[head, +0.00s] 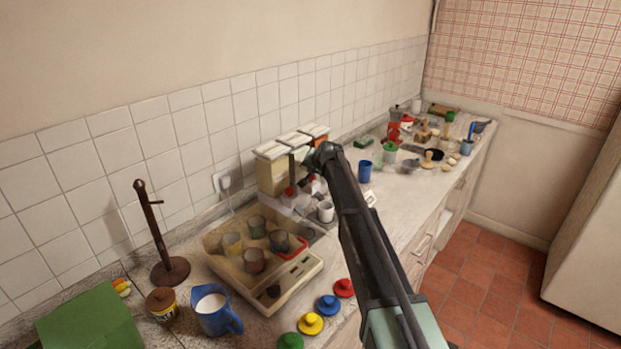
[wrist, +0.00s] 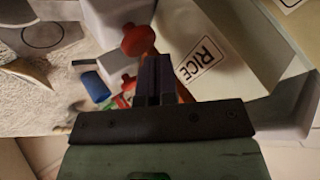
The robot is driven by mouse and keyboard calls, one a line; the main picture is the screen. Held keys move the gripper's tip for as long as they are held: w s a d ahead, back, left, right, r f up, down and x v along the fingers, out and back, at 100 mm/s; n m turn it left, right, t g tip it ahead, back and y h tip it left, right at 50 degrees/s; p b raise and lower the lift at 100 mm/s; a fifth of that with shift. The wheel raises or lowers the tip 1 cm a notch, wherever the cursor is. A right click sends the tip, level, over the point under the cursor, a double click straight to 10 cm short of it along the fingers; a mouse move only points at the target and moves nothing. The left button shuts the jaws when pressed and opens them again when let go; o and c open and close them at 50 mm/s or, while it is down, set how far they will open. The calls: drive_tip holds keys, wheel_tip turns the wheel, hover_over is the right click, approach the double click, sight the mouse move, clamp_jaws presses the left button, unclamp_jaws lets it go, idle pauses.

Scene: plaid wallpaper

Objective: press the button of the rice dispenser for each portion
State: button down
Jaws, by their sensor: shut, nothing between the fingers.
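The dispenser (head: 272,178) is a cream unit with several white-lidded sections against the tiled wall in the head view. In the wrist view, its front panel (wrist: 240,45) carries a "RICE" label (wrist: 200,60). Red knob-like parts show there, one upper (wrist: 137,40) and one lower (wrist: 121,86); I cannot tell which is the rice button. My gripper (wrist: 160,62) is shut and empty, its dark fingers close in front of the panel, beside the upper red part. Contact cannot be told. In the head view, my arm hides the fingertips and part of the dispenser.
A white cup (head: 326,212) stands below the dispenser. A beige tray (head: 222,262) with several cups lies in front. A blue pitcher (head: 213,312), a dark stand (head: 170,270) and coloured lids (head: 328,305) are nearer. A blue cup (head: 364,171) stands right of my arm.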

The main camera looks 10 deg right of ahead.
sight(312, 176)
drive_tip(key=shift+f+b, duration=0.7)
idle(0.5)
drive_tip(key=shift+r, duration=0.1)
drive_tip(key=shift+r+p, duration=1.05)
drive_tip(key=shift+p, duration=0.1)
wheel_tip(312, 176, up, 5)
drive_tip(key=p, duration=0.5)
drive_tip(key=shift+r, duration=0.1)
idle(1.9)
